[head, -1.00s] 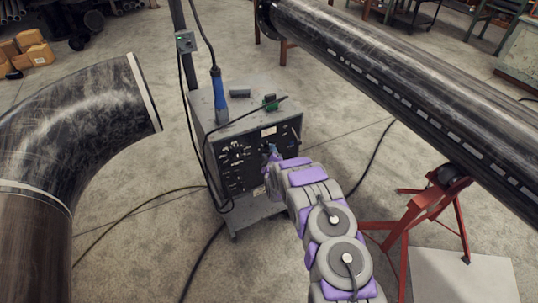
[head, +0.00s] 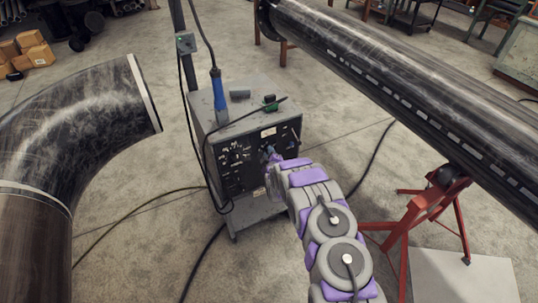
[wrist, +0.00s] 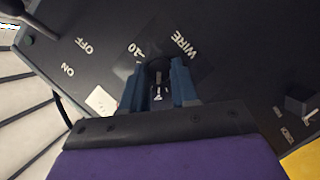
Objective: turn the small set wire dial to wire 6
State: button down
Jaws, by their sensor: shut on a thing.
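The wire dial (wrist: 158,92) is a small black knob on the dark front panel, with the word WIRE and a 10 printed beside it in the wrist view. My gripper (wrist: 158,88) has its two blue fingers closed on the dial's sides. The fingers and the dial hide most of the scale, so I cannot read the setting. In the head view my gripper (head: 271,156) is at the front of the grey machine (head: 240,107), and the dial is hidden there.
In the wrist view an ON/OFF switch (wrist: 14,8) is at upper left and another black knob (wrist: 297,105) at right. Cables hang at the machine's left. A large pipe (head: 400,75) on a red stand (head: 410,220) is at right, and a pipe elbow (head: 75,125) at left.

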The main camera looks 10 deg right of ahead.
jog(key=shift+p, duration=0.3)
jog(key=shift+d+m+g+y+p, duration=0.15)
jog(key=shift+m+g+y+p, duration=0.45)
jog(key=shift+m+p, duration=0.8)
jog(key=shift+d+m+g+y+p, duration=0.1)
jog(key=shift+m+g+y+p, duration=0.3)
jog(key=shift+m+y+p, duration=0.7)
jog(key=shift+m+p, duration=0.3)
jog(key=c, duration=0.9)
grip_release()
jog(key=shift+r, duration=0.1)
jog(key=shift+o, duration=0.2)
jog(key=p+v, duration=0.2)
jog(key=v, duration=1.5)
jog(key=shift+p, duration=0.3)
jog(key=shift+s+a+r, duration=0.1)
jog(key=shift+s+a, duration=0.05)
